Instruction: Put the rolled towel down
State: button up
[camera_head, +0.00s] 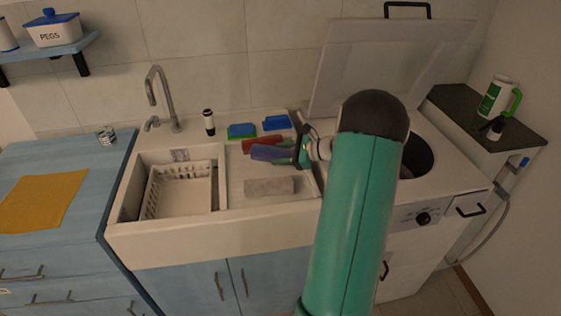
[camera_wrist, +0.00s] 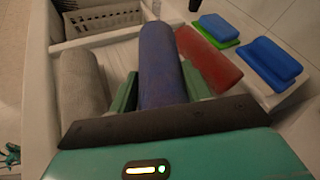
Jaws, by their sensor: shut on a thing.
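A blue rolled towel (camera_head: 268,153) is held at the drainboard beside the sink. In the wrist view the blue roll (camera_wrist: 161,62) lies between the green fingers of my gripper (camera_wrist: 162,90). My gripper also shows in the head view (camera_head: 297,152), at the right end of the roll. A red rolled towel (camera_head: 263,143) lies just behind it; in the wrist view it is to the right (camera_wrist: 208,60). A grey rolled towel (camera_head: 268,187) lies nearer the front of the drainboard, left in the wrist view (camera_wrist: 82,85). Whether the blue roll touches the surface is unclear.
The sink (camera_head: 128,200) holds a white rack (camera_head: 181,190). Blue and green sponges (camera_head: 241,131) and a blue one (camera_head: 276,122) lie at the back. The washer's raised lid (camera_head: 385,65) stands at right. Bare drainboard (camera_head: 236,172) shows around the rolls.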

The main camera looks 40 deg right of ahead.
jog(key=shift+w+f, duration=0.3)
jog(key=shift+f, duration=1.55)
jog(key=shift+f, duration=0.15)
jog(key=o, duration=1)
jog(key=shift+o, duration=0.2)
